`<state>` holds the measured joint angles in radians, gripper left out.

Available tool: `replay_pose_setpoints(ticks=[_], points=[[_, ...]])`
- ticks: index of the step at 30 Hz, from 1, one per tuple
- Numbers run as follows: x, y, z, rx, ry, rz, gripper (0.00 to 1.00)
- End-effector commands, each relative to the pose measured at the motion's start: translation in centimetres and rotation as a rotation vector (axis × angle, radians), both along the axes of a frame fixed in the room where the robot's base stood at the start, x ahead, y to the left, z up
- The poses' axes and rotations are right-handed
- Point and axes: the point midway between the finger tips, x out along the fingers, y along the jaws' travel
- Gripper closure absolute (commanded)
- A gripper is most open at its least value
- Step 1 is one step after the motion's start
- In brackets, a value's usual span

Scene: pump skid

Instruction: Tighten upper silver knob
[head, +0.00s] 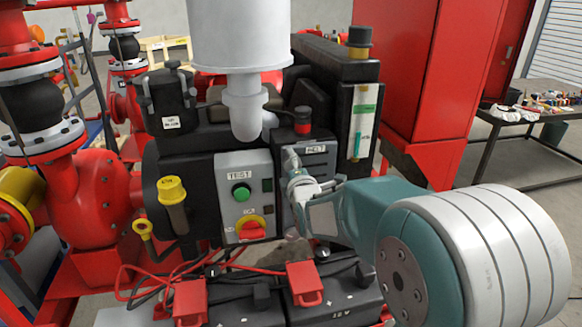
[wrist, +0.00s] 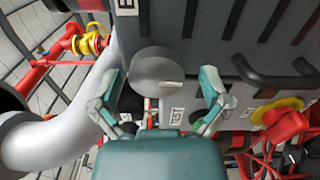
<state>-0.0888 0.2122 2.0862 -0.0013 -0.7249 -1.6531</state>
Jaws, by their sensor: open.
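A round silver-grey knob (wrist: 157,66) sits on the dark engine panel and shows near the middle of the wrist view. My gripper (wrist: 162,84) is open, with one teal finger on each side of the knob and a visible gap to each. How far the fingertips reach along the knob's depth I cannot tell. In the head view my gripper (head: 302,180) is in front of the dark panel below a small label, right of the green TEST button, and it largely hides the knob there. A small silver round part shows just below the gripper (head: 292,233).
The grey control box (head: 232,175) with a green button and a red switch on yellow stands close left of my gripper. A white exhaust pipe (head: 245,115) is above. Batteries with red terminal covers (head: 305,283) lie below. A red cabinet (head: 425,80) is right.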

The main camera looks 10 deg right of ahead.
Motion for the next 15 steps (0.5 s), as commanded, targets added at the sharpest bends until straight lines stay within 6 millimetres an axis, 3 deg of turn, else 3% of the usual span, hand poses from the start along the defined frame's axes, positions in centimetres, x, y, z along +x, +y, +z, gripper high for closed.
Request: replay_pose_setpoints(ticks=[8,15], points=[[-1.1,-0.1,0.2,0.001,-0.002,-0.001,0.02],[-5.8,-0.4,0.1,0.0,-0.002,-0.001,0.02]])
